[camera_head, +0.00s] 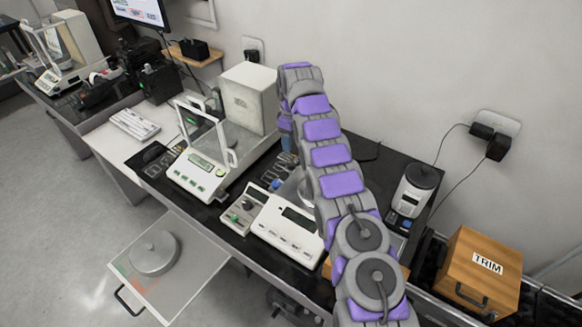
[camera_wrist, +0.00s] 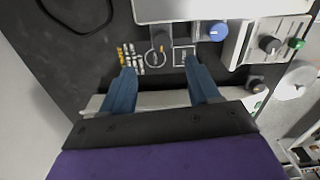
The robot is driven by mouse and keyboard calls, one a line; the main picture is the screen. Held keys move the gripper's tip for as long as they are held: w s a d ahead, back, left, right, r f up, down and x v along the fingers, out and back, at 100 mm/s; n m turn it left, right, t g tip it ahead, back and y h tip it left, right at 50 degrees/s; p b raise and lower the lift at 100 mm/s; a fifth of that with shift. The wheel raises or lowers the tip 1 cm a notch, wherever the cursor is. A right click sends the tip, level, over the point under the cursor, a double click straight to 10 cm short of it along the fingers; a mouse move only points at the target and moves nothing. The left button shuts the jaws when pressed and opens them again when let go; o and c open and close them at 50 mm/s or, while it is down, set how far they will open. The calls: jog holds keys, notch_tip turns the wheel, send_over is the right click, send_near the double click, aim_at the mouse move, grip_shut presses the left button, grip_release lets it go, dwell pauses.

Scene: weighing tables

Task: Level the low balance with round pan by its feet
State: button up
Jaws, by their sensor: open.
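The low balance (camera_head: 290,228) is a white body with a dark display and a row of buttons on the black tabletop. Its round pan (camera_head: 307,190) is mostly hidden behind my arm in the head view. A blue knob (camera_head: 277,184) sits at its back left corner. In the wrist view the balance's white edge (camera_wrist: 190,10) runs along the top, with the blue knob (camera_wrist: 217,31) beside it. My gripper (camera_wrist: 157,62) is open and empty, its blue fingers apart above the table, left of and below the blue knob. No bubble level can be read.
A grey-white control box (camera_head: 244,209) with a black knob adjoins the low balance. A taller balance with a glass shield (camera_head: 205,172) stands to the left. Small weights (camera_wrist: 130,58) lie under my fingers. A wooden TRIM box (camera_head: 480,272) stands at the right.

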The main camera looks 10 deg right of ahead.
aim_at(291, 163)
notch_tip(291, 163, down, 11)
jog(key=b, duration=0.2)
jog(key=shift+s+r+b, duration=0.1)
jog(key=shift+r+b, duration=0.1)
jog(key=shift+b, duration=0.15)
jog(key=shift+c, duration=0.2)
jog(key=c, duration=1)
jog(key=shift+a+r+p, duration=0.1)
jog(key=shift+r+p, duration=0.05)
jog(key=shift+p, duration=0.2)
jog(key=shift+r+m+p, duration=0.1)
jog(key=shift+m+p, duration=0.2)
jog(key=shift+p, duration=0.05)
jog(key=shift+p, duration=0.3)
jog(key=o, duration=1)
jog(key=shift+f, duration=0.2)
